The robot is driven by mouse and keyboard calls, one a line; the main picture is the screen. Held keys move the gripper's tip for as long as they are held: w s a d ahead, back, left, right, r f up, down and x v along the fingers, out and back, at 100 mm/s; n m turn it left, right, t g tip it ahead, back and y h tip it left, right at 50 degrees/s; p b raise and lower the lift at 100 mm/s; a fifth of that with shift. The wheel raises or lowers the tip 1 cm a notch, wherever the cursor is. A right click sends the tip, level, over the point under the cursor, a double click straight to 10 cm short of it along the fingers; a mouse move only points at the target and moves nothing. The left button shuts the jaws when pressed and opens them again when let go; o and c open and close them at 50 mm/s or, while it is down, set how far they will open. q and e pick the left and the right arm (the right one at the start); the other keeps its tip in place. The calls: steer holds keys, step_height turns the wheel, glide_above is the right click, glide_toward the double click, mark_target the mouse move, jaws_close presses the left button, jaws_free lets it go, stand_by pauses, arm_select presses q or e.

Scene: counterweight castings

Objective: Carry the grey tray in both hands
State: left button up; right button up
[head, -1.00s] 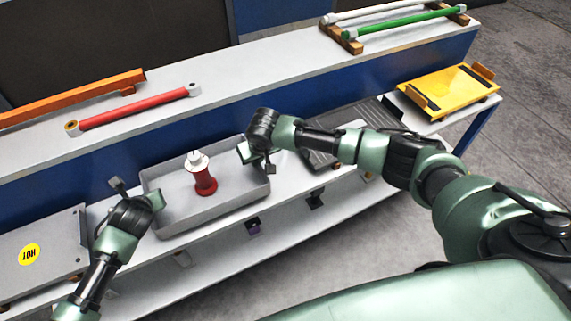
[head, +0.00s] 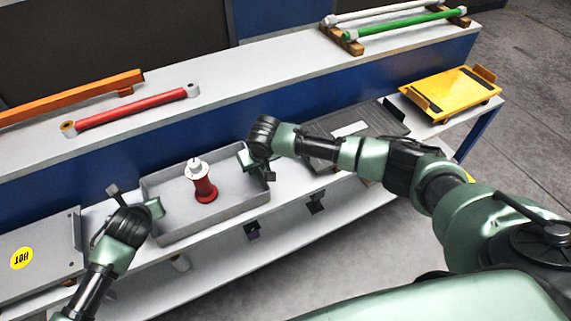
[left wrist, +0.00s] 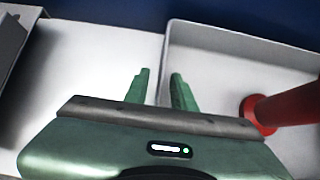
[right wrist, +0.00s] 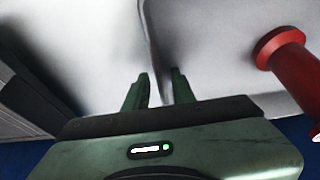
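The grey tray (head: 205,228) sits on the pale bench in the head view, with a red spool-shaped piece with a white top (head: 205,188) standing in it. My left gripper (head: 152,208) is at the tray's left end. In the left wrist view its fingers (left wrist: 160,82) stand apart on either side of the tray wall (left wrist: 168,50). My right gripper (head: 258,168) is at the right end. In the right wrist view its fingers (right wrist: 160,78) stand apart, with the wall (right wrist: 148,30) between them. Both grippers look open, with gaps beside the wall.
A plate marked HOT (head: 40,235) lies left of the tray. A dark ribbed mat (head: 390,120) lies to the right, and a yellow cart (head: 450,92) beyond it. The raised back shelf carries a red bar (head: 130,110), an orange beam (head: 75,98) and a green bar (head: 400,25).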

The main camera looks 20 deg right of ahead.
arm_select(q)
steer(key=v, duration=1)
steer(key=shift+s+r, duration=0.15)
arm_select(e)
steer(key=shift+r, duration=0.15)
steer(key=v, duration=1.2)
steer(key=shift+s, duration=0.1)
